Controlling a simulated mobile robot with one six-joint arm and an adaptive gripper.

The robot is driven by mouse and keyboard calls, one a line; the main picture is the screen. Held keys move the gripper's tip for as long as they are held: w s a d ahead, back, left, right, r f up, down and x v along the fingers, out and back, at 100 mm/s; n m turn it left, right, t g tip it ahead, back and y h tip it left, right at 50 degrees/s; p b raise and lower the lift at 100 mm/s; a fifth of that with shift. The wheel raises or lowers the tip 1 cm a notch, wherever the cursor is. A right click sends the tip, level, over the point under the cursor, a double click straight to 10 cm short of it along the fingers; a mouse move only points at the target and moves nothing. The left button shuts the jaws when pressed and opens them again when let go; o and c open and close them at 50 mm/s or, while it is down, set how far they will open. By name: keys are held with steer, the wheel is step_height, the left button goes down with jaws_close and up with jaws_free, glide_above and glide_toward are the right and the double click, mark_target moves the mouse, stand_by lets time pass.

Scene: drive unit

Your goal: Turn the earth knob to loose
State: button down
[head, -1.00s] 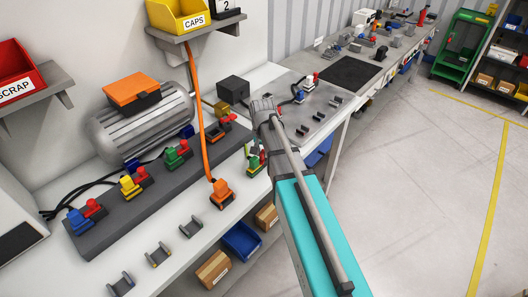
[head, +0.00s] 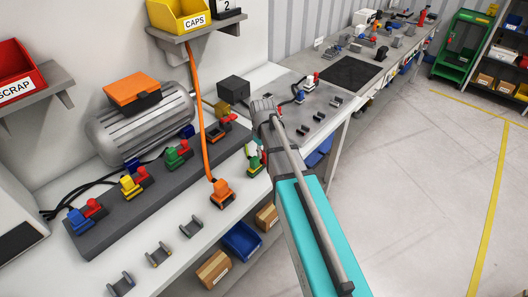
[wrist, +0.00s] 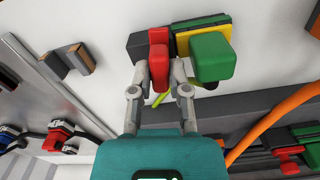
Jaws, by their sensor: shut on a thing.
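In the wrist view, my gripper (wrist: 160,76) is shut on a red knob (wrist: 158,50), with one finger on each side. The knob sits on a dark base. Close to its right is a green block (wrist: 212,57) on a yellow and green base (wrist: 205,32), the earth-coloured unit. A yellow-green wire end shows below the knob, between the fingers. In the head view, part of the green and yellow unit (head: 254,162) shows beside my arm. My arm hides the gripper and the red knob there. I cannot read any loose or tight mark.
A dark terminal rail (head: 112,217) with red, blue, yellow and green units lies left, before a grey motor (head: 140,122). An orange connector (head: 222,193) with its hanging cable stands close to my arm. Several grey brackets (head: 158,254) line the bench front. The floor at right is clear.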

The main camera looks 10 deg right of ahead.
steer(key=shift+n, duration=0.9)
steer(key=c, duration=0.6)
jaws_free()
steer(key=shift+r, duration=0.2)
step_height(320, 180, up, 5)
steer(key=p, duration=0.5)
steer(key=shift+s+r+p, duration=0.1)
steer(key=shift+r+p, duration=0.05)
steer(key=shift+p, duration=0.2)
steer(key=s+m, duration=0.7)
steer(key=s, duration=0.9)
steer(key=shift+d+f+b, duration=0.35)
